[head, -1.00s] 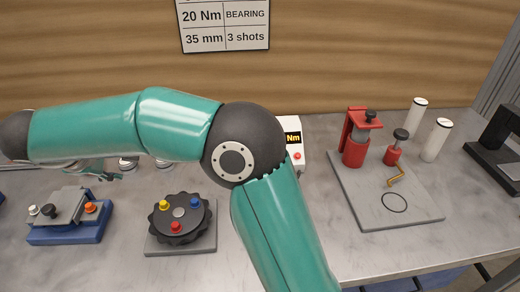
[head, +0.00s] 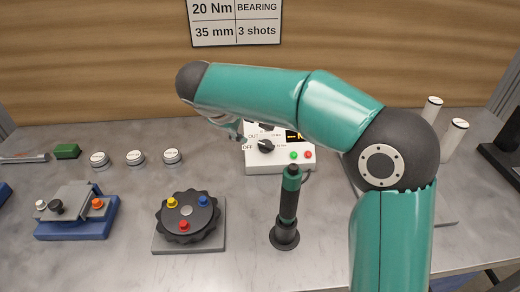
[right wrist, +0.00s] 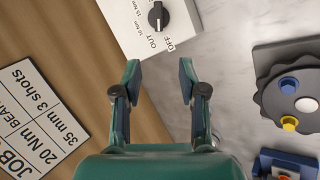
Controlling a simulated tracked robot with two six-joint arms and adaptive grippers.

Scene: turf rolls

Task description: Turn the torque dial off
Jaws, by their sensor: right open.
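The torque dial is a black knob (head: 266,146) on the front of a white control box (head: 280,165), with OFF and OUT printed beside it. In the right wrist view the dial (right wrist: 158,16) shows at the top, beyond the fingertips, with a white mark pointing down the picture; I cannot tell exactly which label it meets. My right gripper (head: 238,131) is by the box's upper left in the head view. In the right wrist view my right gripper (right wrist: 160,73) is open and empty, apart from the dial. My left gripper is not in view.
A black and green driver (head: 288,205) stands upright before the box. A dial plate with coloured knobs (head: 187,217) and a blue fixture (head: 75,228) lie left. Several round tins (head: 136,158) stand behind. My right arm hides part of the bench's right side.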

